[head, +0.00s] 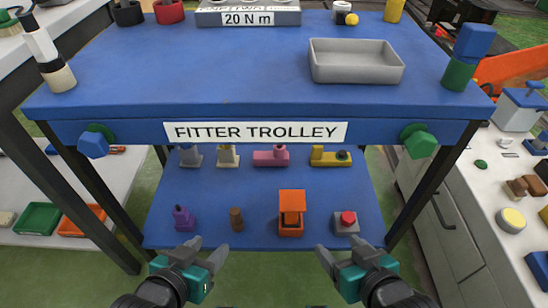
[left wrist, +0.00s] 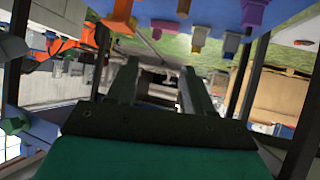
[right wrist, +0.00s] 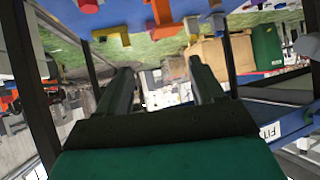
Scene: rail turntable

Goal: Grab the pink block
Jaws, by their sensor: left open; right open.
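The pink block (head: 271,156) is a low bar with a raised end, on the blue lower shelf (head: 255,190) of the trolley, near the shelf's back edge. It sits between a grey-and-yellow piece and a yellow piece. My left gripper (head: 207,246) is open and empty, in front of the shelf at the lower left. My right gripper (head: 341,247) is open and empty, in front of the shelf at the lower right. Both are well apart from the pink block. The wrist views show empty space between each pair of fingers.
On the shelf, a purple piece (head: 184,218), a brown peg (head: 236,219), an orange frame (head: 291,213) and a grey block with a red button (head: 346,223) stand in front. The blue trolley top (head: 220,85) overhangs the shelf. Dark legs stand at both sides.

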